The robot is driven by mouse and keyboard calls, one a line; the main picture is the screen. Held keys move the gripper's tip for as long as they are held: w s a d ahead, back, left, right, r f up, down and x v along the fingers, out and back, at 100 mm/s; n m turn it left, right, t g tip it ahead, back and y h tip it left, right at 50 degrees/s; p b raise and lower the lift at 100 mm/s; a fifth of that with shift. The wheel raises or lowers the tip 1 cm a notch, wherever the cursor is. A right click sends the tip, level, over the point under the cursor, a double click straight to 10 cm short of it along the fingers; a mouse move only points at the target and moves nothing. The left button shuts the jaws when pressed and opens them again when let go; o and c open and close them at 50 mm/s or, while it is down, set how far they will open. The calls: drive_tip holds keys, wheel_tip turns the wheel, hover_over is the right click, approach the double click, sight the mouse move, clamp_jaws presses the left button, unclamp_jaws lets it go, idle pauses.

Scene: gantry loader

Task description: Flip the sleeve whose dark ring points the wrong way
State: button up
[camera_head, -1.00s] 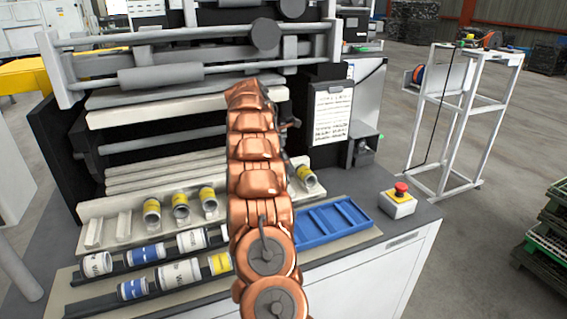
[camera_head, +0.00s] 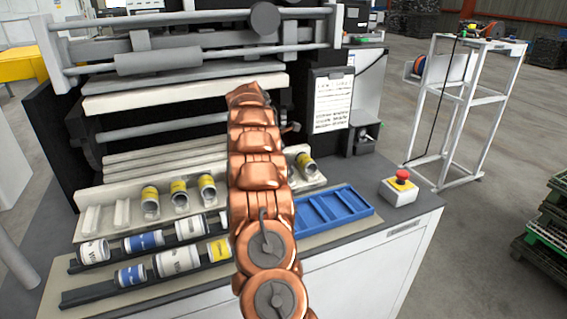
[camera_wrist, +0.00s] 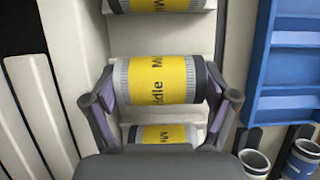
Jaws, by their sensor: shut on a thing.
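In the wrist view, my gripper (camera_wrist: 160,98) is shut on a yellow sleeve (camera_wrist: 160,78) marked "Middle", one finger at each end. Its dark ring is at the right end and a light grey ring at the left. I cannot tell whether it is lifted clear of the cream rack (camera_wrist: 130,38). In the head view my arm hides the gripper and held sleeve; several yellow-topped sleeves (camera_head: 179,187) stand tilted in the rack.
Black rails in front hold blue, white and yellow sleeves (camera_head: 131,275). A blue divided tray (camera_head: 347,192) lies right of my arm. A red stop button (camera_head: 402,175) stands at the table's right corner. Machine rollers and bars (camera_head: 160,60) rise behind the rack.

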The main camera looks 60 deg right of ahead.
drive_tip(key=o, duration=1.3)
drive_tip(key=p+v, duration=0.2)
drive_tip(key=v, duration=0.3)
drive_tip(key=s+d+p+v, duration=0.1)
drive_tip(key=p+v, duration=0.2)
drive_tip(key=v, duration=0.3)
drive_tip(key=d+r+p+v, duration=0.1)
drive_tip(key=p+v, duration=0.2)
drive_tip(key=v, duration=0.3)
drive_tip(key=shift+s+a+r, duration=0.15)
drive_tip(key=shift+r, duration=0.1)
drive_tip(key=shift+a, duration=0.1)
idle(0.6)
